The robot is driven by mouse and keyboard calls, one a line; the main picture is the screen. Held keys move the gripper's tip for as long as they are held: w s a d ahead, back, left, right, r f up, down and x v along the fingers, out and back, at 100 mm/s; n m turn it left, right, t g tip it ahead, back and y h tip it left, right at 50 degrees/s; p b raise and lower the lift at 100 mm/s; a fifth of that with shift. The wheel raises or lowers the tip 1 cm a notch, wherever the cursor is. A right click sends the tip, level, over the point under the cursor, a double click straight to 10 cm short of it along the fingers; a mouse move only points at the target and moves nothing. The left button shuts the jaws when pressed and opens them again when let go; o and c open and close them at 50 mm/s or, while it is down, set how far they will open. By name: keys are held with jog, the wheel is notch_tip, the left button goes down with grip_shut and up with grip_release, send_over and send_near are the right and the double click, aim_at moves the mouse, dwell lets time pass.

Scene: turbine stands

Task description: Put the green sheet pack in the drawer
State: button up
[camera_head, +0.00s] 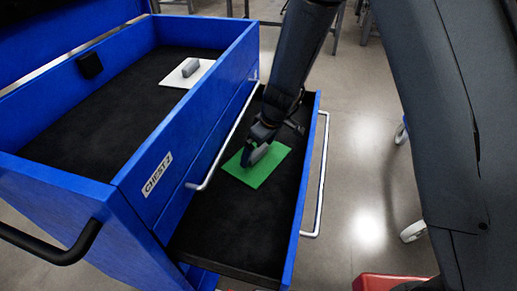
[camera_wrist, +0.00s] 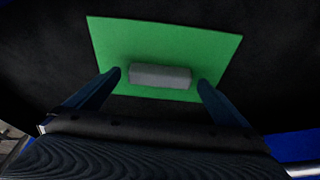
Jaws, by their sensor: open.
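The green sheet pack (camera_head: 272,167) lies flat on the black floor of the open drawer (camera_head: 222,225) in the head view. In the wrist view the green sheet pack (camera_wrist: 190,43) has a grey block-shaped handle (camera_wrist: 160,76) on top. My gripper (camera_head: 256,156) is down in the drawer over the pack. In the wrist view the fingers of my gripper (camera_wrist: 160,80) stand open, one at each end of the handle, with small gaps visible. The head view partly hides the handle behind my gripper.
The blue chest (camera_head: 150,175) labelled CHEST 2 has an open top tray holding a white sheet (camera_head: 187,73) with a grey handle. The drawer's silver handle bar (camera_head: 322,175) runs along its outer side. A red object (camera_head: 385,283) is at the bottom.

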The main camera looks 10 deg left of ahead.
aim_at(265, 161)
jog(key=p+v, duration=0.3)
jog(key=v, duration=0.4)
dwell(0.7)
jog(key=s+d+r+m+h, duration=0.1)
jog(key=s+d+r+m, duration=0.3)
jog(key=s+d, duration=0.2)
jog(key=s+d+r+m+h, duration=0.1)
jog(key=s+d+r+m, duration=0.3)
jog(key=s+d, duration=0.3)
jog(key=s+d+r+m+g+h, duration=0.1)
jog(key=s+d+r+m, duration=0.2)
jog(key=d, duration=0.9)
jog(key=s+r, duration=0.1)
jog(key=s, duration=0.2)
jog(key=shift+s+d+m, duration=0.15)
jog(key=shift+d+m, duration=0.2)
jog(key=shift+m, duration=0.05)
